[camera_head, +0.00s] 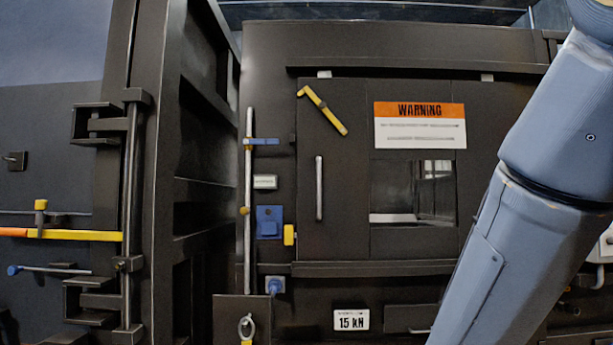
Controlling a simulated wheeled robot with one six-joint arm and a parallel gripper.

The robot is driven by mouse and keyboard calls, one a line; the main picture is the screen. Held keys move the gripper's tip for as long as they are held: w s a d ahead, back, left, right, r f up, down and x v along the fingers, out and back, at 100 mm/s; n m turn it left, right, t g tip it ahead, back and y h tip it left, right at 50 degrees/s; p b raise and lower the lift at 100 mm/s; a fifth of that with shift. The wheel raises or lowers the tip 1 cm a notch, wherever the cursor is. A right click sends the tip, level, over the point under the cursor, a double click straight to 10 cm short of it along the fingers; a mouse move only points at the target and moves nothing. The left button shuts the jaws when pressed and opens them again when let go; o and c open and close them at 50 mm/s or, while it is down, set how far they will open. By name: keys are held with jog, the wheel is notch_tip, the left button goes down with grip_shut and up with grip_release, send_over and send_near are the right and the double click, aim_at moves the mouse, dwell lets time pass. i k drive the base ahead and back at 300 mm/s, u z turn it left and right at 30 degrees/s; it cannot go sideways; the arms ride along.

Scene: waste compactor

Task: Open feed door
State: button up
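The feed door appears to be the dark panel (336,230) in the middle, set between an upper rail (420,71) and a lower rail (400,267). It looks closed. A pale vertical bar handle (319,188) is on its left part. A yellow lever (322,110) slants down to the right near its top left corner. A yellow block (289,235) sits at its left edge, beside a blue latch box (269,222). My arm crosses the right side; my gripper is out of view, below the frame.
A window (413,190) lies right of the handle, under an orange and white warning sign (419,125). A thin vertical rod (248,200) stands left of the door. A dark frame with a yellow bar (80,235) fills the left. A 15 kN plate (351,320) is below.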

aim_at(412, 120)
jog(key=u, duration=0.65)
jog(key=i, duration=0.85)
jog(key=z, duration=0.1)
